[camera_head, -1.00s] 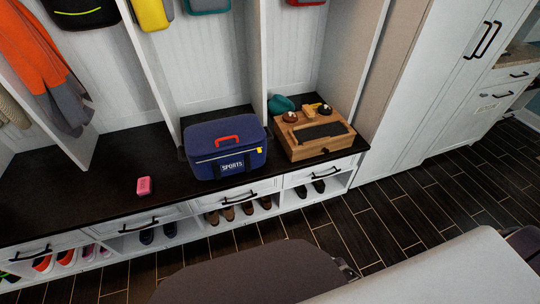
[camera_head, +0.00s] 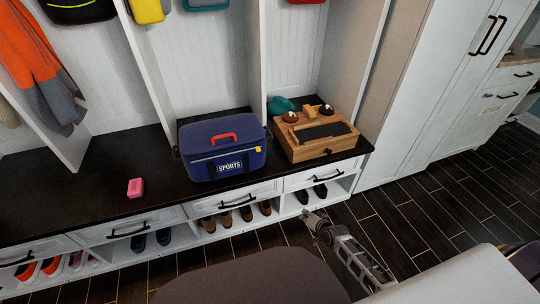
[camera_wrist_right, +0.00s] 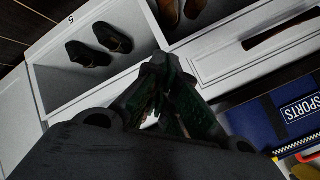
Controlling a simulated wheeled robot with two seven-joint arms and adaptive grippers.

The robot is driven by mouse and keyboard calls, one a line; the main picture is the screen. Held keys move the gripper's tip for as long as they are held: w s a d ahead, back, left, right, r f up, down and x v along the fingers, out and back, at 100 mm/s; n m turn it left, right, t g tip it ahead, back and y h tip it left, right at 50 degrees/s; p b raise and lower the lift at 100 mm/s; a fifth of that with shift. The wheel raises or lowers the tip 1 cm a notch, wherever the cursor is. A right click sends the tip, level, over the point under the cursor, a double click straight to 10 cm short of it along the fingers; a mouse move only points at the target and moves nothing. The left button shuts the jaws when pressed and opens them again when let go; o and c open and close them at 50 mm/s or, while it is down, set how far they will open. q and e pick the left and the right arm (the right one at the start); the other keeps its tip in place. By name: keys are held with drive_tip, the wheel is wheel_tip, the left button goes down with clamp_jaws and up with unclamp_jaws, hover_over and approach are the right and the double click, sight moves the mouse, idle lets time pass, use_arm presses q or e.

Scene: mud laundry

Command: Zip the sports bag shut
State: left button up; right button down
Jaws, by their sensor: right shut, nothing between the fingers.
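The blue sports bag (camera_head: 222,146) stands upright on the dark bench top, with a red handle on its lid and a white SPORTS label on its front. A small yellow tab (camera_head: 258,150), perhaps the zip pull, shows at the right of its front seam. The bag also shows at the right of the right wrist view (camera_wrist_right: 265,118). My right gripper (camera_head: 308,216) is shut and empty, in front of the bench, below and to the right of the bag and apart from it. Its fingers (camera_wrist_right: 158,72) meet in the right wrist view. My left gripper is not in view.
A wooden box (camera_head: 312,136) with small items stands right of the bag. A pink object (camera_head: 134,187) lies on the bench (camera_head: 75,190) to the left. Shoes (camera_head: 320,189) sit in cubbies below the drawers. White partitions rise behind the bench.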

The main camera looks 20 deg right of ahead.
sight(258, 149)
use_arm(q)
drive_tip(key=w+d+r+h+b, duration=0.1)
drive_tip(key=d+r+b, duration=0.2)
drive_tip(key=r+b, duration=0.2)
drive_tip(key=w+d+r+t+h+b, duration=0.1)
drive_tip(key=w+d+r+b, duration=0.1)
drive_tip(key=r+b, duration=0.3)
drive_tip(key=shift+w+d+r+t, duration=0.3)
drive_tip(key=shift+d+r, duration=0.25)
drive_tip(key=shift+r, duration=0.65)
use_arm(e)
drive_tip(key=w+a+r+m+t+y, duration=0.1)
drive_tip(key=w+r, duration=0.4)
drive_tip(key=r, duration=0.7)
drive_tip(key=w+a+r+m+t+y, duration=0.2)
drive_tip(key=w+r+m+t, duration=0.3)
drive_tip(key=r, duration=0.8)
drive_tip(key=shift+w+a+m+t+y, duration=0.3)
drive_tip(key=shift+w+a+m+t, duration=0.1)
drive_tip(key=shift+m+t, duration=0.15)
drive_tip(key=shift+w, duration=0.1)
